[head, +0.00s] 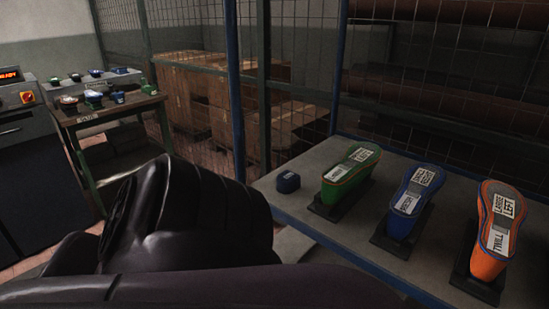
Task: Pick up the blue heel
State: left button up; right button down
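A small dark blue block, which looks like the blue heel (288,182), sits on the near left part of the grey table (330,152). It stands alone, left of the green shoe form, and nothing holds it. A larger blue shoe form (408,203) with white labels stands on a black base further right on the same table. Neither gripper shows. A large black part of my own arm fills the lower middle of the head view and hides what lies behind it.
A green shoe form (349,180) and an orange one (492,235) flank the blue form. A wooden table (108,110) with several small coloured pieces stands at the left, beside a grey machine (30,130). A wire mesh fence with blue posts (237,90) and cardboard boxes (200,90) lie behind.

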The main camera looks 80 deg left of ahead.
aim_at(288, 182)
jog(key=u, duration=2.35)
jog(key=z, duration=0.4)
jog(key=l+z, duration=0.1)
jog(key=z, duration=1.15)
jog(key=l+z, duration=0.1)
jog(key=z, duration=0.35)
jog(key=u, duration=2.25)
